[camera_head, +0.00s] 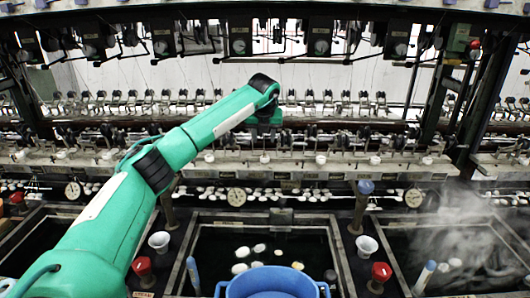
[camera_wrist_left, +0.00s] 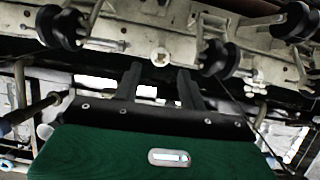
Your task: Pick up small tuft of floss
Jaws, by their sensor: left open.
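My left arm reaches in from the left in the head view, and its wrist end (camera_head: 268,115) hangs in front of the reeling machine. The fingers are hidden in that view. In the left wrist view my left gripper (camera_wrist_left: 159,78) is open, with two dark fingers apart and nothing held between them. A small white rounded thing (camera_wrist_left: 160,57) sits on the pale ledge just beyond the fingertips; I cannot tell whether it is the tuft of floss. In the head view similar small white bits sit along the ledge, one of them (camera_head: 264,157) below the wrist. My right gripper does not show.
Dark water basins (camera_head: 312,248) with floating white cocoons (camera_head: 242,252) lie in front. A blue tub (camera_head: 272,285) stands at the bottom centre. Red-topped knobs (camera_head: 381,272) and white cups (camera_head: 366,246) stand between basins. Steam (camera_head: 450,235) rises at right. Machine posts and reels crowd the back.

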